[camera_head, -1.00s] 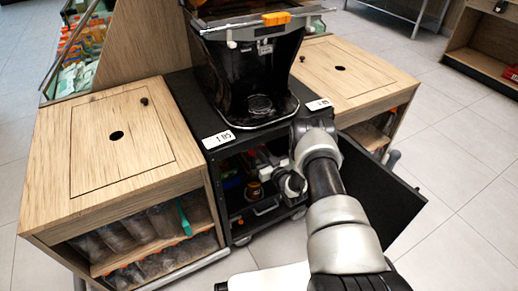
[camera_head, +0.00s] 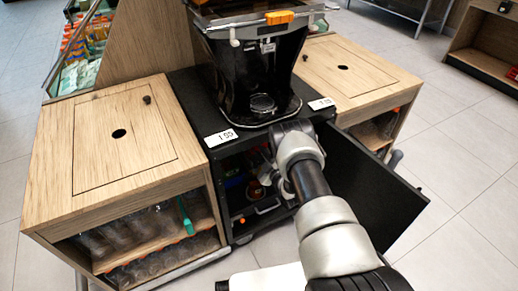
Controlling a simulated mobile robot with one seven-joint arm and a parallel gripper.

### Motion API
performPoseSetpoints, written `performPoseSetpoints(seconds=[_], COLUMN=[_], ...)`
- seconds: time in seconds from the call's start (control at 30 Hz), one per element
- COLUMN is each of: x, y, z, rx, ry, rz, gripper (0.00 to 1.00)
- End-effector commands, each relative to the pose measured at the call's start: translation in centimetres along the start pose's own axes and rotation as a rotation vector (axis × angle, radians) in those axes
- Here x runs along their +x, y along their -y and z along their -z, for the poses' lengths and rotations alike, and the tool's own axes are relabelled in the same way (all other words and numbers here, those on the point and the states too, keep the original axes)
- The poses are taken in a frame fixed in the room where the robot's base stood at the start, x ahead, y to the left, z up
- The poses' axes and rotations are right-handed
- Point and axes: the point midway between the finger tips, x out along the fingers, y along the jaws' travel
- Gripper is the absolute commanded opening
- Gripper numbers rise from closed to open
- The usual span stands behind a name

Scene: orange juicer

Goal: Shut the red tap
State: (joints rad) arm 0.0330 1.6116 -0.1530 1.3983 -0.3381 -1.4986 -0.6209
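The black juicer (camera_head: 258,70) stands on a black cabinet (camera_head: 180,95) whose front is open. Small red, dark and yellowish items show in the shaded inside, but I cannot make out which of them is the red tap. My gripper (camera_head: 287,190) is low at the cabinet opening, toward its right side, mostly hidden behind my wrist. I cannot see its fingertips or whether it touches anything. An amber jar-like item (camera_head: 254,190) is just left of my gripper, inside the cabinet.
The cabinet's black door (camera_head: 375,190) stands open to the right of my arm. Wooden counters (camera_head: 115,140) flank the cabinet, the left one with bottles on shelves below. The right counter (camera_head: 345,70) has a round hole. Tiled floor is free in front and right.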

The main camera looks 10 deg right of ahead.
Motion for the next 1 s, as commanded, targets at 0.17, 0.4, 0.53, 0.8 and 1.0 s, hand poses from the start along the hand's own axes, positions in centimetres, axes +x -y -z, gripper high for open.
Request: performPoseSetpoints(seconds=[0.17,0.4,0.53,0.8,1.0], x=[-0.1,-0.1,-0.1,-0.2,-0.2], y=[0.5,0.8,1.0,1.3,1.3], z=[-0.1,-0.2,-0.3,-0.6,-0.7], rx=[-0.167,-0.392,-0.501,-0.673,-0.746], ry=[0.002,0.001,0.002,0.003,0.004], rz=[0.003,0.004,0.004,0.004,0.003], gripper=[0.00,0.00,0.00,0.00,0.00])
